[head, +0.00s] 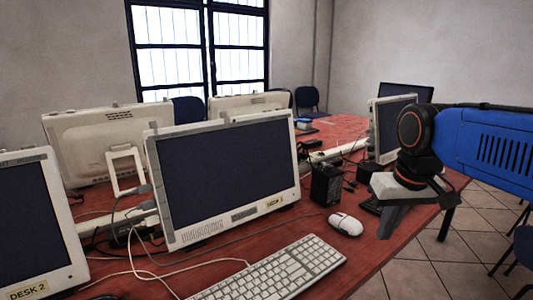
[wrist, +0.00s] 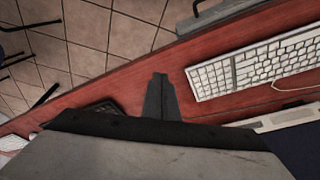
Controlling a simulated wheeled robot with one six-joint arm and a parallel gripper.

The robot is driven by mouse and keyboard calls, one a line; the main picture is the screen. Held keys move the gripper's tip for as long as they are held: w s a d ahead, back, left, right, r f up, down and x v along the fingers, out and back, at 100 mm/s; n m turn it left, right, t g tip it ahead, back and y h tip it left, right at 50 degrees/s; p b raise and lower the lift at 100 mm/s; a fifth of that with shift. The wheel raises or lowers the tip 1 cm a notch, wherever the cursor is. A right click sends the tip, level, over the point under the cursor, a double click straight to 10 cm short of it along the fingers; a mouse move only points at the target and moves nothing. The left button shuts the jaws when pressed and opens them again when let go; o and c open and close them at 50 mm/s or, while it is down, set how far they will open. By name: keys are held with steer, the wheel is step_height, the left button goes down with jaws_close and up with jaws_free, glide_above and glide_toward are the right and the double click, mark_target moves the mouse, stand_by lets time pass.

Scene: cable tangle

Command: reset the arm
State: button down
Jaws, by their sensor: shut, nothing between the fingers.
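My arm reaches in from the right edge of the head view, with its blue link level. My gripper (head: 388,226) points downward beside the desk's right edge, at the right of the white mouse (head: 346,224). In the wrist view my gripper's fingers (wrist: 160,82) are together and empty, above the red desk (wrist: 205,113). The fingers appear to touch nothing. The gripper hides part of the desk edge and a dark keyboard (head: 371,206) in the head view.
A white keyboard (head: 269,271) lies at the desk's front, below a large monitor (head: 228,175). A black box (head: 325,184) and cables stand behind the mouse. Another monitor (head: 389,127) is behind the gripper. Tiled floor (head: 455,255) lies open right of the desk, with chairs at the far right.

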steer(key=s+d+f+t, duration=0.1)
steer(key=s+d+f, duration=0.1)
steer(key=s+f, duration=0.9)
steer(key=shift+s+d+f+t, duration=0.15)
steer(key=shift+d+f+t, duration=0.1)
steer(key=shift+f+t, duration=0.25)
